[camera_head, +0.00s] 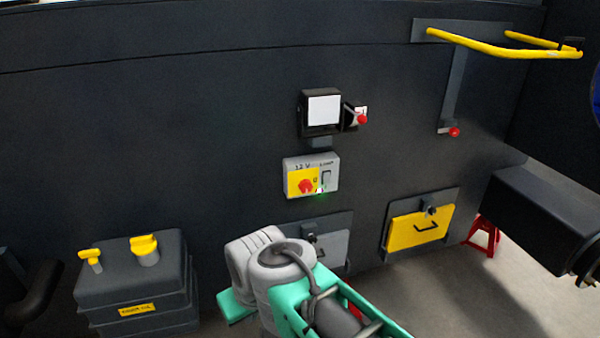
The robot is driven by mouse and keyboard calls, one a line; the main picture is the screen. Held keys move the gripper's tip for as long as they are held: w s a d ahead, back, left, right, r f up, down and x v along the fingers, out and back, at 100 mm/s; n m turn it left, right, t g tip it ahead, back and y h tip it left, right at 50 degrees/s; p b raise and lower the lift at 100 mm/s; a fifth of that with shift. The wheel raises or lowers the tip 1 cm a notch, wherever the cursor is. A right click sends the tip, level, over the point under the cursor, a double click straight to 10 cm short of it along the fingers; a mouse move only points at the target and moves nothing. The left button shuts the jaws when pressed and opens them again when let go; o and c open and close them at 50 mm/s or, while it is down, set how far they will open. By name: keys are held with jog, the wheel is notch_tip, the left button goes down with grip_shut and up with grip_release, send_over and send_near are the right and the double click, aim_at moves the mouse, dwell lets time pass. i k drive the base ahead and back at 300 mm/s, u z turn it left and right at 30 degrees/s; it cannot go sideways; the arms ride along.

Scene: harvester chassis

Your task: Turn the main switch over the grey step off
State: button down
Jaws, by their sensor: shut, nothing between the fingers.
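The main switch is a red rotary knob (306,186) on a yellow plate, at the left of a light grey box (329,165) on the dark wall. The box carries the mark "12 V" and a small dark outlined part at its right. A small bright spot with a green glow shows at its lower edge. The knob's setting is too small to tell. The grey step (336,245) is below the box, partly hidden by my arm. My arm rises from the bottom middle, below the switch. My gripper is not visible.
Above the switch is a black box with a white face (323,110) and a red-tipped lever (361,118). A yellow step (422,228) is at the right, below a yellow rail (490,46). A dark tank (135,270) with yellow caps stands at the lower left.

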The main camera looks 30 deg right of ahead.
aim_at(305, 186)
jog(key=u, duration=1.4)
jog(key=k, duration=0.9)
jog(key=z, duration=0.75)
jog(key=i, duration=0.5)
jog(key=z, duration=0.05)
